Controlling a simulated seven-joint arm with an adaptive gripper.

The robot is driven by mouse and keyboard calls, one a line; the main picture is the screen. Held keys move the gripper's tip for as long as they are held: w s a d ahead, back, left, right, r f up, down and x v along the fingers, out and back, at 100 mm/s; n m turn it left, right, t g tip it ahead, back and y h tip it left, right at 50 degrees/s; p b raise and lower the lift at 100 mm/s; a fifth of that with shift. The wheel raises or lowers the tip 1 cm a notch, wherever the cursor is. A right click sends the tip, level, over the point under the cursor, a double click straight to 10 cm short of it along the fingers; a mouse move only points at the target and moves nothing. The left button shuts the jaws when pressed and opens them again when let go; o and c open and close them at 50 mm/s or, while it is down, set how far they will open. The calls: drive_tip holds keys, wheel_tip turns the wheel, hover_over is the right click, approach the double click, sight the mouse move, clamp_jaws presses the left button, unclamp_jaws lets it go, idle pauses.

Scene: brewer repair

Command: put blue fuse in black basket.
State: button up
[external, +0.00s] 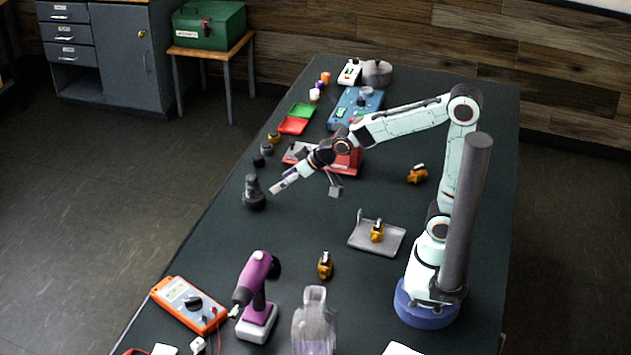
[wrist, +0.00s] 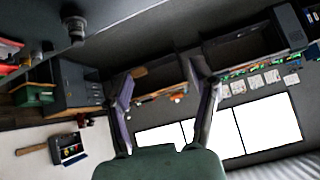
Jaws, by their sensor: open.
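My gripper (external: 306,188) is in the air over the middle of the table, with its fingers spread and nothing between them. The wrist view also shows the open, empty gripper (wrist: 164,98), facing out past the table into the room. I cannot clearly make out a blue fuse in either view. Small cylinders, including an orange one (external: 325,77) and a white one (external: 315,96), stand at the far left edge, too small to identify. No black basket can be made out with certainty.
A dark upright fixture (external: 254,193) stands left of my gripper. A red device (external: 346,163) and blue device (external: 352,110) lie behind it. A grey tray (external: 362,239) holds a yellow part. A purple drill (external: 257,285) and orange meter (external: 188,304) are in front.

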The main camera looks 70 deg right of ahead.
drive_tip(key=s+a+f+n+g, duration=0.1)
drive_tip(key=s+g, duration=0.3)
drive_tip(key=s, duration=0.8)
drive_tip(key=s+f+n+g, duration=0.1)
drive_tip(key=s+g, duration=0.4)
drive_tip(key=s, duration=0.7)
drive_tip(key=shift+s+a+f+n+y, duration=0.3)
drive_tip(key=shift+a+f+y, duration=0.1)
drive_tip(key=shift+f, duration=0.4)
drive_tip(key=shift+w, duration=0.1)
